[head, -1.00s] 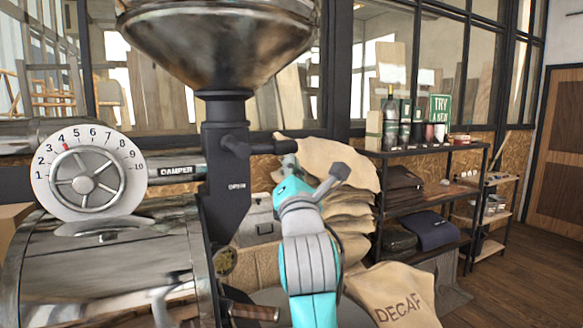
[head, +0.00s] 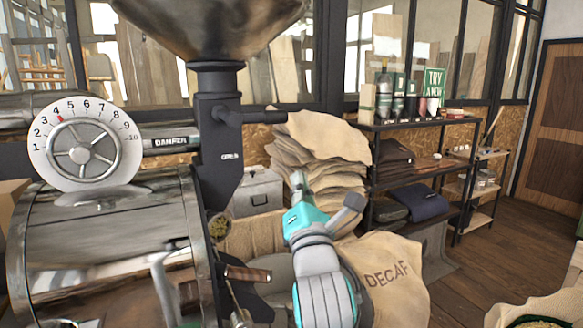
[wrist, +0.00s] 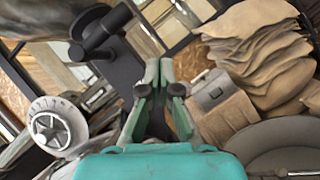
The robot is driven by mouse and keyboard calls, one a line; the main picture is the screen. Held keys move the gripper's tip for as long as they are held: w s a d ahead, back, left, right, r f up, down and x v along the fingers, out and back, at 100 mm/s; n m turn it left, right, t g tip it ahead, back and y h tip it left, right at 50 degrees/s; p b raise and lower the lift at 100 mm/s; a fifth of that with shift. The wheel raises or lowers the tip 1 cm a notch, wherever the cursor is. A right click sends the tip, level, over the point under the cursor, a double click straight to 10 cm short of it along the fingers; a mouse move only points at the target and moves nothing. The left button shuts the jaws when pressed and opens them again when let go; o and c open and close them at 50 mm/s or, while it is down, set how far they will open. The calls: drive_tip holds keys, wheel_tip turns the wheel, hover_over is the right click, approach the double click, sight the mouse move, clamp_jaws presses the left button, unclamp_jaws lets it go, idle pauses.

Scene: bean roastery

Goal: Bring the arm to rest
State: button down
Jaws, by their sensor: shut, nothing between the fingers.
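My gripper (head: 299,182) is at the end of my teal and grey arm, in the middle of the head view. Its tip points up, in front of the stacked sacks. In the wrist view my gripper (wrist: 158,68) shows two green fingers with dark pads, shut and empty. It appears clear of the roaster (head: 105,245), with its dark chute (head: 222,150) to the left of it.
A dial (head: 82,150) is on the roaster's front. Stacked sacks (head: 320,150) and a grey metal box (head: 258,192) stand behind my gripper. A DECAF sack (head: 385,275) lies right of my arm. A dark shelf (head: 420,123) stands farther right, with open wooden floor (head: 490,250) beyond.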

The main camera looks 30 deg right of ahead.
drive_tip(key=s+a+f+m+g+y, duration=0.1)
drive_tip(key=s+a+f+m+y, duration=0.3)
drive_tip(key=f, duration=0.7)
drive_tip(key=s+f+m+g, duration=0.1)
drive_tip(key=s+f+m, duration=0.1)
drive_tip(key=s+f, duration=0.7)
drive_tip(key=s+a+f+m+g+y, duration=0.1)
drive_tip(key=s+a+f+m+y, duration=0.15)
drive_tip(key=f, duration=1.05)
drive_tip(key=s+f+m+g, duration=0.1)
drive_tip(key=s+f+m, duration=0.2)
drive_tip(key=s, duration=0.7)
drive_tip(key=s+f+m+g, duration=0.1)
drive_tip(key=s+f+m, duration=0.3)
drive_tip(key=s+m, duration=0.3)
drive_tip(key=s+a+f+m+g, duration=0.1)
drive_tip(key=s+f+m, duration=0.2)
drive_tip(key=s, duration=1.1)
drive_tip(key=m+y, duration=0.1)
drive_tip(key=m, duration=0.1)
drive_tip(key=shift+f+m+g, duration=0.3)
drive_tip(key=shift+m+g, duration=0.05)
drive_tip(key=shift+g, duration=0.05)
